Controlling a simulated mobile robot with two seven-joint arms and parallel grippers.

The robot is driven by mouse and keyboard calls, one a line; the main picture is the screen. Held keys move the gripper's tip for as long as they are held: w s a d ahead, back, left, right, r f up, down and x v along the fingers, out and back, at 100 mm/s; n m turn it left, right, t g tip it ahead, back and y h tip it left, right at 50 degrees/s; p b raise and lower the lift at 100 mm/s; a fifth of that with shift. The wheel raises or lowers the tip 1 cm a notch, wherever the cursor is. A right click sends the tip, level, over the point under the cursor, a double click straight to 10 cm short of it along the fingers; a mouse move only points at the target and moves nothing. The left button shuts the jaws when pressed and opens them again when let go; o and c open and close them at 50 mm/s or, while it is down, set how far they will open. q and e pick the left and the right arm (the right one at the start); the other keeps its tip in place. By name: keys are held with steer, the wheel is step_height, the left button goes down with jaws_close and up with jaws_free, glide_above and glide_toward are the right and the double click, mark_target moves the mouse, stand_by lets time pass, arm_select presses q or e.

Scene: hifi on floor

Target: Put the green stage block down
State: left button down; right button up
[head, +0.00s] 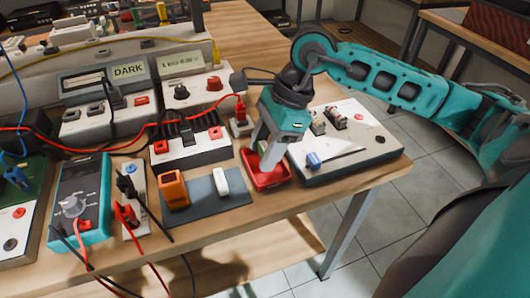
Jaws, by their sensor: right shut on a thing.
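My right gripper (264,153) points down over the small red tray (281,178), with its fingertips at or just above the tray's left part. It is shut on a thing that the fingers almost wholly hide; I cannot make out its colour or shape. I see no green stage block standing free on the bench. An orange block (174,190) and a white block (220,181) stand on a dark grey mat (205,201) left of the tray. My left gripper is not in view.
A light panel (345,150) with knobs and a blue button adjoins the tray on the right. A white box with red buttons (190,150) stands behind the mat. A teal meter (80,205) and loose cables lie at left. The bench's front edge is close.

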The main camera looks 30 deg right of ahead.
steer(key=shift+f, duration=0.7)
steer(key=shift+f, duration=0.2)
steer(key=o, duration=1.1)
steer(key=shift+r, duration=0.1)
